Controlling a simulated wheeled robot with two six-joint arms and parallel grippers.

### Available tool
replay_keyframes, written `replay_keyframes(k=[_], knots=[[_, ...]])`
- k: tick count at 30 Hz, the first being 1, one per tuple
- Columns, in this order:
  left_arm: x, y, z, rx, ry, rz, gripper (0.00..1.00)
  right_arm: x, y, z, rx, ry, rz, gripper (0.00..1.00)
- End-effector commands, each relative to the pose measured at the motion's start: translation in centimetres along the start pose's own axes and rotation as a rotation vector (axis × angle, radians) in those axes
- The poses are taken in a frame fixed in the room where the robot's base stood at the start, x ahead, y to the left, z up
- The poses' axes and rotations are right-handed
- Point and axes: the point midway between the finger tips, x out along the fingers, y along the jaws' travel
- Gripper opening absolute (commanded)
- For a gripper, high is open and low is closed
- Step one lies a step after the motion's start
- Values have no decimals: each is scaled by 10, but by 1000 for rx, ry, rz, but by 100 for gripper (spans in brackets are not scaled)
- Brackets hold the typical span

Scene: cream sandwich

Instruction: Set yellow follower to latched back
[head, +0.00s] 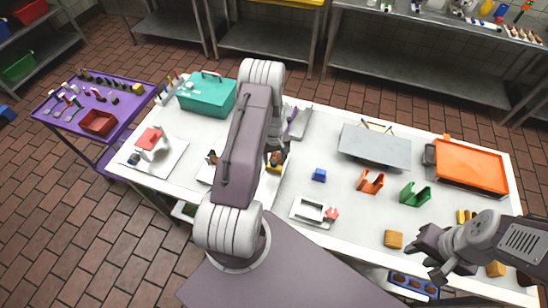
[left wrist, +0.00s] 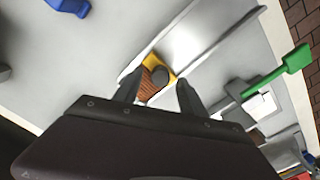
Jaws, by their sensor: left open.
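The yellow follower (left wrist: 154,62) shows in the left wrist view at the end of a pale metal channel, beside a brown ribbed piece and a round grey knob. In the head view the yellow part (head: 273,169) lies just below my left gripper (head: 275,150), partly hidden by my arm. My left gripper is open, and its two fingers (left wrist: 158,92) stand on either side of the brown piece and knob in the left wrist view. I cannot tell whether they touch. My right gripper (head: 428,270) is at the lower right, fingers apart and empty.
A blue block (head: 319,175), orange bracket (head: 370,182), green bracket (head: 415,194) and white frame (head: 310,211) stand to the right on the white table. A teal box (head: 207,94) is at the back left. A green handle (left wrist: 285,68) shows in the left wrist view.

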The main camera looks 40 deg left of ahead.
Motion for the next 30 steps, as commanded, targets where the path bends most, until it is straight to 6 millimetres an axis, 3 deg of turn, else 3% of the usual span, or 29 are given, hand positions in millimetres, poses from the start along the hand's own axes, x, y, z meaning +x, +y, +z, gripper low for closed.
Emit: replay_keyframes(k=[4, 11, 12, 17, 30], knots=[[11, 0, 0, 0, 0, 0, 49, -5, 0, 0, 0, 0, 0, 36], [14, 0, 0, 0, 1, 1, 49, -4, 0, 0, 0, 0, 0, 36], [14, 0, 0, 0, 1, 1, 46, -4, 0, 0, 0, 0, 0, 36], [13, 0, 0, 0, 1, 1, 1, -4, 0, 0, 0, 0, 0, 36], [13, 0, 0, 0, 1, 0, 0, -4, 0, 0, 0, 0, 0, 36]])
